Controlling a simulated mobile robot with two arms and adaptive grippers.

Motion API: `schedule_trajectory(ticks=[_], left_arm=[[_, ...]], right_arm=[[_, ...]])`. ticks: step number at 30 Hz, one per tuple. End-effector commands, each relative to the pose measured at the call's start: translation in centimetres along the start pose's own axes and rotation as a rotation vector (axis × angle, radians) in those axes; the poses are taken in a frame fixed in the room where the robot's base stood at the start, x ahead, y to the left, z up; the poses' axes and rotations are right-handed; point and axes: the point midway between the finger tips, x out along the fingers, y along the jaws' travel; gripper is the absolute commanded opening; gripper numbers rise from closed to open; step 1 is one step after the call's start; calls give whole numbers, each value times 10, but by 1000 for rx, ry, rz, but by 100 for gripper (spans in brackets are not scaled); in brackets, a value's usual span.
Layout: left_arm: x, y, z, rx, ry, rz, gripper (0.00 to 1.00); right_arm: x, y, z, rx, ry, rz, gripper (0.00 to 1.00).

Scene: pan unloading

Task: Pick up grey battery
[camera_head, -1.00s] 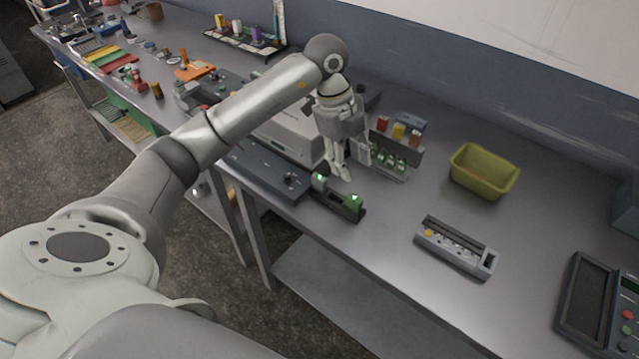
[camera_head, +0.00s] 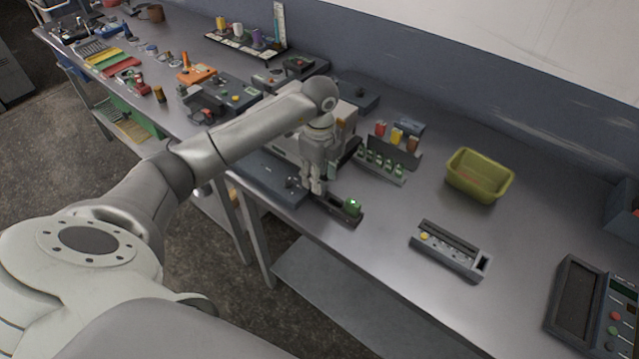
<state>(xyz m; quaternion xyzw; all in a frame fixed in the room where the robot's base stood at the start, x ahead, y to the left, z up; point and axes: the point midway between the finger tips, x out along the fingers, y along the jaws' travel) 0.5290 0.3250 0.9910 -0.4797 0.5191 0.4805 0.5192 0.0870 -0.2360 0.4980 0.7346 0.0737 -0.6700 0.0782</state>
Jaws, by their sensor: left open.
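My left gripper (camera_head: 316,190) points down with its fingers open, over the left end of a low dark holder (camera_head: 340,211) near the table's front edge. I cannot make out a battery between the fingers. A grey tray (camera_head: 447,262) to the right holds a row of small pale cells and one yellow-ended one. I cannot tell for sure which item is the grey battery. My right gripper is not in view.
A rack with several green-and-white cells (camera_head: 381,164) stands behind the gripper, with red, yellow and brown pieces above it. A yellow-green bin (camera_head: 479,176) and a dark keypad device (camera_head: 592,308) are to the right. The table between tray and bin is clear.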

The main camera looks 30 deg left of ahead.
Motion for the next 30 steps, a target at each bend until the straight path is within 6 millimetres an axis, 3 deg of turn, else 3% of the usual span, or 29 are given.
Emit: schedule_trajectory(ticks=[5,12,22,30], left_arm=[[17,0,0,-1,0,1,41],[19,0,0,0,0,-1,41],[19,0,0,0,0,-1,0],[18,0,0,0,0,-1,0]], right_arm=[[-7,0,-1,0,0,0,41],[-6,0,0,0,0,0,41],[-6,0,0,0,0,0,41],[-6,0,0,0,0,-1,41]])
